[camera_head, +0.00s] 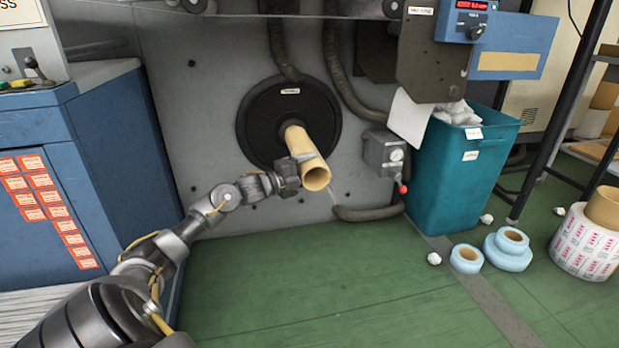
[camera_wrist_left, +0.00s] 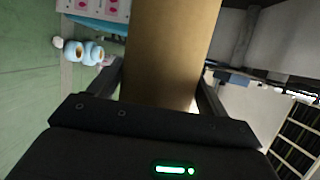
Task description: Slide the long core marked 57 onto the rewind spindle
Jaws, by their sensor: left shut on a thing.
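A long tan cardboard core (camera_head: 308,165) sticks out toward me from the black round disc (camera_head: 255,125) on the grey machine face. Its open near end points forward and slightly down. The spindle itself is hidden, so I cannot tell how far the core sits over it. No number is readable on the core. My left gripper (camera_head: 290,172) is shut on the core from its left side, near the outer end. In the left wrist view the core (camera_wrist_left: 165,50) fills the space between the two fingers (camera_wrist_left: 158,92). My right gripper is not in view.
A teal bin (camera_head: 455,180) holds white scraps. Blue rolls (camera_head: 467,258) and a printed roll (camera_head: 585,245) stand on the green floor. A blue cabinet (camera_head: 50,170) is at left.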

